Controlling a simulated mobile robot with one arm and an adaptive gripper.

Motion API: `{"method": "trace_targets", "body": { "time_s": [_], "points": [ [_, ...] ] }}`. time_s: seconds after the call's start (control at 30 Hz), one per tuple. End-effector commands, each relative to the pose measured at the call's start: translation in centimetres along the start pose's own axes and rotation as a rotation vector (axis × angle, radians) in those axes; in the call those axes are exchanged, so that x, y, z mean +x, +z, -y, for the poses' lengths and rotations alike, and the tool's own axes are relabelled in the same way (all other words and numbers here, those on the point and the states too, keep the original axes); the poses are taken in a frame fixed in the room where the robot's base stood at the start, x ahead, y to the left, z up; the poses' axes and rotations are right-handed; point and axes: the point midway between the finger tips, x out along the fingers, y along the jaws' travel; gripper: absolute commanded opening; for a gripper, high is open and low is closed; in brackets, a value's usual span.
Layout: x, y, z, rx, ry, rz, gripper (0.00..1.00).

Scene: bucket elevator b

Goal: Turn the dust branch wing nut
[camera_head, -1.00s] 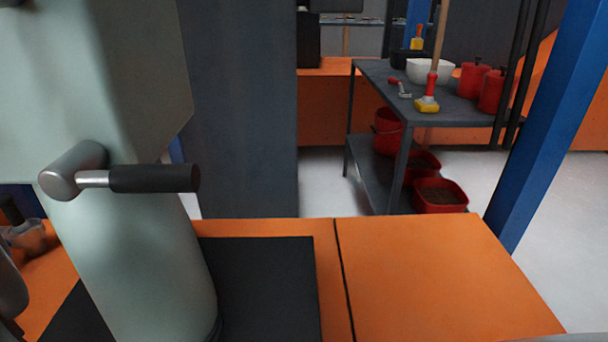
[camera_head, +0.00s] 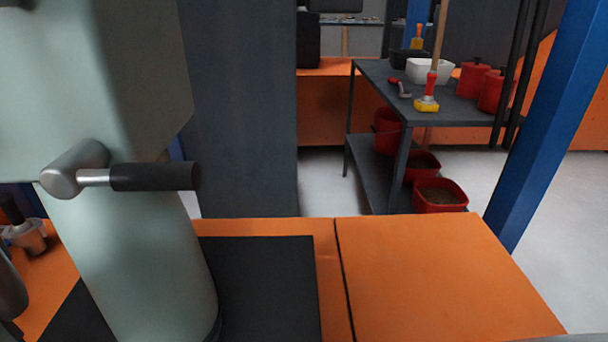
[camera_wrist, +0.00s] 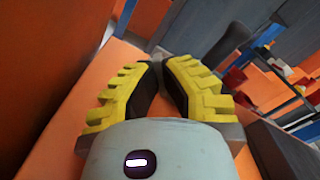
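I cannot make out a wing nut in either view. In the head view a pale green duct (camera_head: 150,255) fills the left and goes down to a black plate on an orange surface. A lever with a black grip (camera_head: 155,177) sticks out to the right in front of it. In the wrist view my gripper (camera_wrist: 161,64) has yellow ridged fingers with dark inner pads. Its fingertips come together with almost no gap, and I see nothing held between them. An orange surface lies under the fingers. The gripper is not clearly visible in the head view.
A grey shelf table (camera_head: 462,112) holds a white tub (camera_head: 430,71), red canisters (camera_head: 473,80) and a yellow-ended brush. Red buckets (camera_head: 441,195) sit below. A blue post (camera_head: 548,125) stands at right. The orange top (camera_head: 440,280) in front is clear.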

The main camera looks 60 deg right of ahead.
Motion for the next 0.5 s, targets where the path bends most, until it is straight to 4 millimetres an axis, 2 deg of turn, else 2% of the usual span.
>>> {"method": "trace_targets", "body": {
  "time_s": [0.5],
  "points": [
    [0.15, -0.08, -0.04, -0.126, -0.002, -0.002, 0.00]
  ]
}}
